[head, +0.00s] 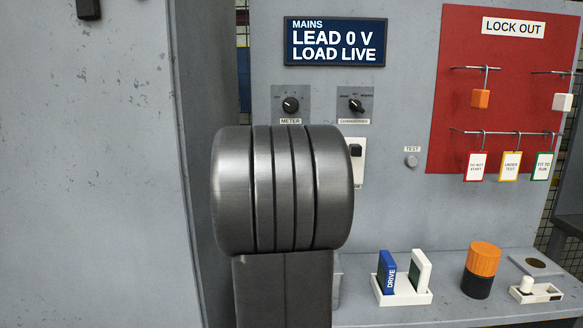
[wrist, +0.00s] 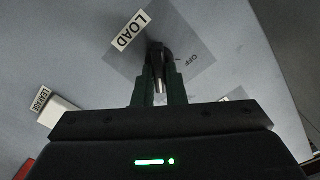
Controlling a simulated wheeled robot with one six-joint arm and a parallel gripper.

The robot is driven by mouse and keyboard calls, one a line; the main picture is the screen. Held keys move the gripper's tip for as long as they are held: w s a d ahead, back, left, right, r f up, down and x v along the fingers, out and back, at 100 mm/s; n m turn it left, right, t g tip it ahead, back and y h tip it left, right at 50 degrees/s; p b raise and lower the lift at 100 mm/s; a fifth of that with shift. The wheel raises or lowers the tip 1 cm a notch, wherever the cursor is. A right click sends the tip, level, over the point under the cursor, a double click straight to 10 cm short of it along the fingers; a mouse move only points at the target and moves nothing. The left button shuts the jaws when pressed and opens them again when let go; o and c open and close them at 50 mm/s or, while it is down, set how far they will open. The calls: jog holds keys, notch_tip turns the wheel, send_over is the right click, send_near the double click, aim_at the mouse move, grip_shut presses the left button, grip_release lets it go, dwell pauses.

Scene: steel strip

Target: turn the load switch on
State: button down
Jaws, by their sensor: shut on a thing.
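The load switch (wrist: 157,53) is a dark rotary knob with a lever on a grey square plate in the wrist view. A tilted LOAD label (wrist: 132,30) sits up and left of it, and OFF is printed to its right. My gripper (wrist: 158,82) is shut on the lever, with one dark green finger on each side. The lever points down in the picture, and I cannot tell which mark it is set to. The head view shows neither the switch nor my gripper. A display (head: 335,42) there reads MAINS, LEAD 0 V, LOAD LIVE.
The panel has a METER knob (head: 290,105), another rotary knob (head: 357,105) and a TEST button (head: 411,161). A red LOCK OUT board (head: 450,100) holds tags and padlocks. A white holder (head: 403,297) and an orange-black cylinder (head: 480,270) stand on the shelf. My arm hides the middle.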

jog(key=shift+f+m, duration=0.1)
jog(key=shift+m, duration=0.4)
jog(key=c, duration=1.5)
grip_release()
jog(key=shift+s, duration=0.1)
jog(key=shift+s+p, duration=0.3)
jog(key=shift+s, duration=6.55)
jog(key=w, duration=1.4)
jog(key=shift+b, duration=0.4)
